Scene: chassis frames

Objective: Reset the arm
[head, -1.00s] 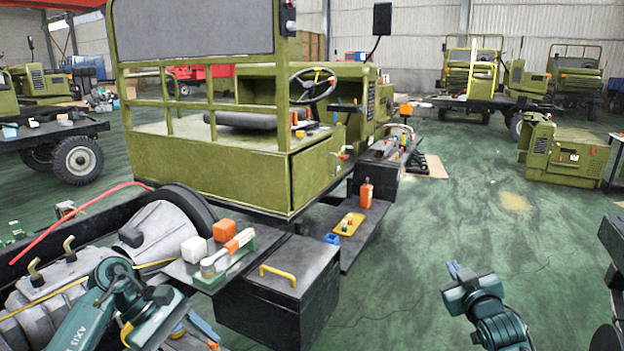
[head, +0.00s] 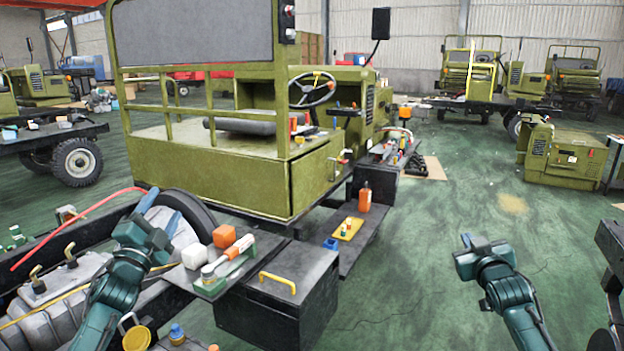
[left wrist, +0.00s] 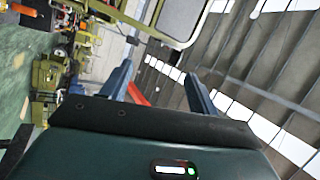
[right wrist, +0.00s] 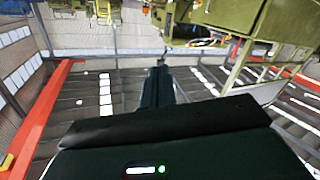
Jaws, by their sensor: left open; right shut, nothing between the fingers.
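My left gripper (head: 147,206) is raised above the grey engine parts of the chassis at the left of the head view. In the left wrist view its two fingers (left wrist: 162,86) stand apart with nothing between them. My right gripper (head: 467,241) is over the open green floor at the right of the head view. In the right wrist view its fingers (right wrist: 161,84) are together and empty. Both wrist views look up towards the hall roof.
The olive cab (head: 225,178) stands behind. The floor (head: 420,240) around my right gripper is clear.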

